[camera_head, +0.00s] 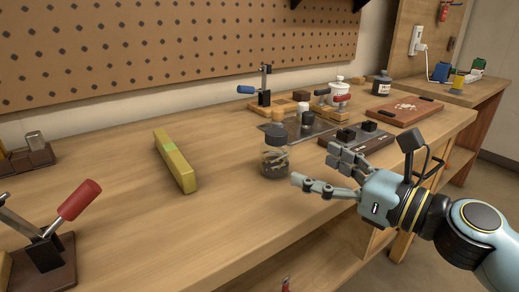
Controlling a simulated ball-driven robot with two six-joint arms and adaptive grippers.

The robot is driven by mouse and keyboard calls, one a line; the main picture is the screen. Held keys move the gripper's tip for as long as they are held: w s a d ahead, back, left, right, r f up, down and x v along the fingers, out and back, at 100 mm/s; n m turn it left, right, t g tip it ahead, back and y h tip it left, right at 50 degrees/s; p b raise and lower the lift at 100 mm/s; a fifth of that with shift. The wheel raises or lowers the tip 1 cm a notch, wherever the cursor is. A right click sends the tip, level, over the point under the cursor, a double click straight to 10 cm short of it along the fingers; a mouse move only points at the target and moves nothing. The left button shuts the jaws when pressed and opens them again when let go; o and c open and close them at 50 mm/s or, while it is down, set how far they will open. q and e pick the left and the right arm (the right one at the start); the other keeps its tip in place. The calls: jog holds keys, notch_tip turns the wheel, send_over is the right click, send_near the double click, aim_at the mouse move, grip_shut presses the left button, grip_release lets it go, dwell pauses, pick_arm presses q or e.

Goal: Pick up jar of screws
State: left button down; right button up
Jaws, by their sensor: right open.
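The jar of screws (275,160) is a small clear jar with a dark lid and dark contents. It stands upright on the wooden workbench (130,235), near the middle of the head view. My right gripper (318,171) comes in from the right, open and empty. Its two fingers point left toward the jar, with the nearer finger just right of and below the jar's base. No grip on the jar shows. My left gripper is not in view.
A yellow level-like bar (175,162) lies left of the jar. A red-handled clamp (60,225) stands at the front left. Behind the jar are a blue-handled clamp (262,88) and a dark mat; a wooden board (403,110) lies farther right. The bench between bar and jar is clear.

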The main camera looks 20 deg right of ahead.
aim_at(289, 153)
jog(key=x, duration=0.4)
jog(key=shift+w+r+p, duration=0.15)
jog(key=shift+p, duration=0.15)
jog(key=shift+w+a, duration=0.3)
jog(key=shift+w, duration=0.25)
jog(key=x, duration=0.4)
jog(key=shift+w, duration=0.35)
jog(key=shift+w+a, duration=0.1)
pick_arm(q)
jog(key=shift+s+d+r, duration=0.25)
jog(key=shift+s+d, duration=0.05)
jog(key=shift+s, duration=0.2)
pick_arm(e)
jog(key=c, duration=1.5)
